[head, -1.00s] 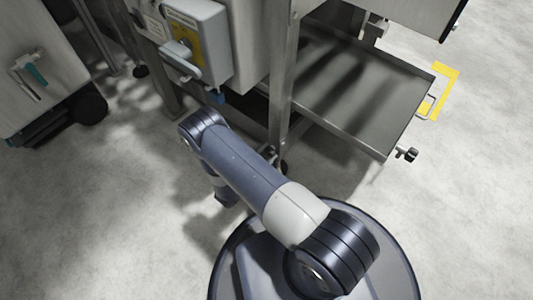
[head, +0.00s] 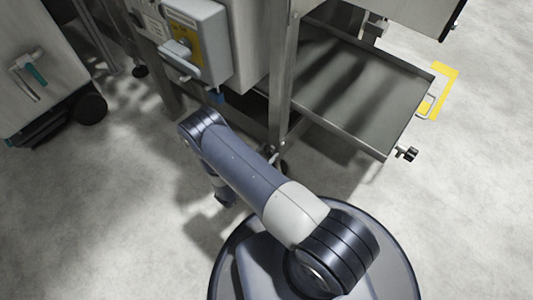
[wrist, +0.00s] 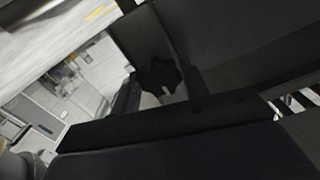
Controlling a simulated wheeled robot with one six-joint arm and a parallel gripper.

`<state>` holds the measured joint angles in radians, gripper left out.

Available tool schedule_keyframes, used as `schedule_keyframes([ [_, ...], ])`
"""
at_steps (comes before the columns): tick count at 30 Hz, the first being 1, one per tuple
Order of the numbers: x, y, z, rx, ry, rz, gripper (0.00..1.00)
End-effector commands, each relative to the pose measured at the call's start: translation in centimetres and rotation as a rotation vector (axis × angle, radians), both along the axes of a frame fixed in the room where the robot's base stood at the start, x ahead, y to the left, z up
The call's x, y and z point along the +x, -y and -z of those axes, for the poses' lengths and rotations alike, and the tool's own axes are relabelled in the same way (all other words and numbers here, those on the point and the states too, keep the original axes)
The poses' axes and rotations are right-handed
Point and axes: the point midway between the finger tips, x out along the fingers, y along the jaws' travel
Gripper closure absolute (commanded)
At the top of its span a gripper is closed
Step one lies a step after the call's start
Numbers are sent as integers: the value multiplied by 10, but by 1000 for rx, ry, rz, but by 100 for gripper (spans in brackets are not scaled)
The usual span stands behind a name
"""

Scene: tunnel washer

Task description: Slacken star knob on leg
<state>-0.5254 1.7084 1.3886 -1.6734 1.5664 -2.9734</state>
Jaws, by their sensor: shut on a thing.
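In the wrist view a dark star knob (wrist: 160,76) with a small white mark sits between the fingers of my gripper (wrist: 163,88). My gripper is shut on the knob, with a finger at its left and right sides. The steel leg (head: 283,75) of the machine stands upright in the head view, just beyond my arm. My arm hides the knob there, and I cannot make out the fingertips.
A grey control box (head: 203,45) with a yellow panel hangs left of the leg. A steel tray (head: 345,95) with a small knob (head: 407,153) at its corner juts out to the right. A wheeled cabinet (head: 35,65) stands at far left. The front floor is clear.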

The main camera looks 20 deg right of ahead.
Motion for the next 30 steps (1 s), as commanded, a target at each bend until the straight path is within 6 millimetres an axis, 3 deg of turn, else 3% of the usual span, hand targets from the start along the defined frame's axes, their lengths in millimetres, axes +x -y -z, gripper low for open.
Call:
schedule_keyframes([
  [10, 0, -1, 1, -1, -6, -3, 80],
  [11, 0, -1, 1, -1, -6, -3, 57],
  [18, 0, 0, 0, -2, -4, -1, 37],
  [30, -5, -8, -1, -1, -3, -3, 36],
])
